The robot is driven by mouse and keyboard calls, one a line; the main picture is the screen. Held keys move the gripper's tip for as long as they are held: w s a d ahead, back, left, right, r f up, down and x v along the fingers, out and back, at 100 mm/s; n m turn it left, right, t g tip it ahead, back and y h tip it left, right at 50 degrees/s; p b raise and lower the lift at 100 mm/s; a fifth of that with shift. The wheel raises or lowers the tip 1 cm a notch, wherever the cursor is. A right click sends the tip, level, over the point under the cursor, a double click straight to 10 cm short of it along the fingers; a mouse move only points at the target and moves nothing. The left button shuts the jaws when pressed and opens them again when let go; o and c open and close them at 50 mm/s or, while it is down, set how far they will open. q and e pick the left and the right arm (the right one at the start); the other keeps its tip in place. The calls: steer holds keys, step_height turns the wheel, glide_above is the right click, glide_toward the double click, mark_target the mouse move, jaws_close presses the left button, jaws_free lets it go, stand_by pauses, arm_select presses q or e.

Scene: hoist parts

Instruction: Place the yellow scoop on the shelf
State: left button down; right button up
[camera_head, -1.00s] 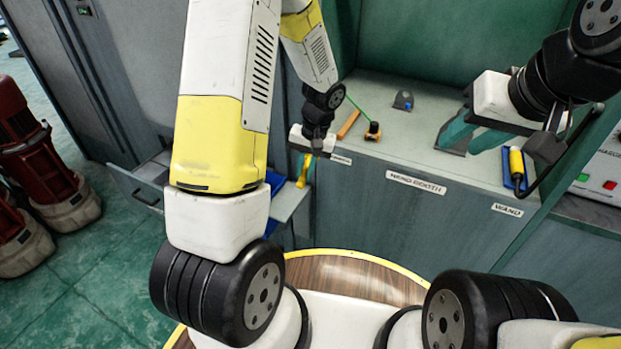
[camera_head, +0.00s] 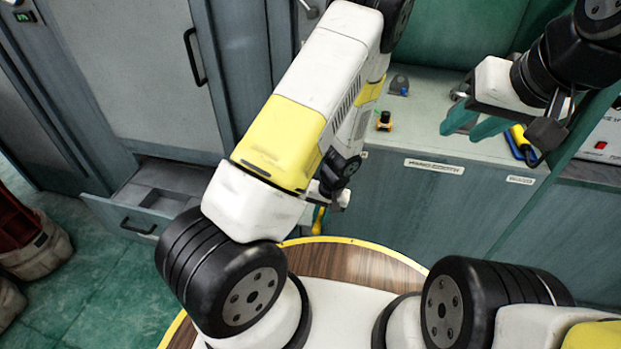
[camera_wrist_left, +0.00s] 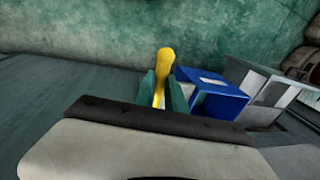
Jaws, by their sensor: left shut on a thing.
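The yellow scoop (camera_wrist_left: 166,60) stands up between the two green fingers of my left gripper (camera_wrist_left: 163,92) in the left wrist view. The gripper is shut on it. In the head view the scoop (camera_head: 318,219) shows as a small yellow piece below the left wrist, left of the counter front; my arm hides most of the fingers. My right gripper (camera_head: 474,123) is open over the counter's right part.
The counter (camera_head: 430,105) holds a small orange-and-black part (camera_head: 384,121), a grey-blue part (camera_head: 399,85) and a yellow-handled tool (camera_head: 520,136) near my right gripper. An open drawer (camera_head: 135,221) juts out at left.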

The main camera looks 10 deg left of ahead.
mark_target(319, 225)
arm_select(q)
steer(key=s+f, duration=0.2)
steer(key=f, duration=0.1)
steer(key=shift+a+f, duration=0.1)
steer(key=shift+f, duration=0.05)
steer(key=shift+w+a+f, duration=0.2)
steer(key=shift+f, duration=0.1)
steer(key=w+a, duration=0.2)
steer(key=w, duration=0.2)
steer(key=w+a+f, duration=0.1)
steer(key=w+a, duration=0.2)
steer(key=w, duration=0.1)
steer(key=w+a, duration=0.2)
steer(key=w, duration=0.3)
steer(key=shift+a+f, duration=0.25)
steer(key=shift+a, duration=0.05)
steer(key=shift+w+f, duration=0.15)
steer(key=shift+f, duration=1.6)
steer(key=shift+f, duration=0.1)
steer(key=c, duration=1.4)
jaws_free()
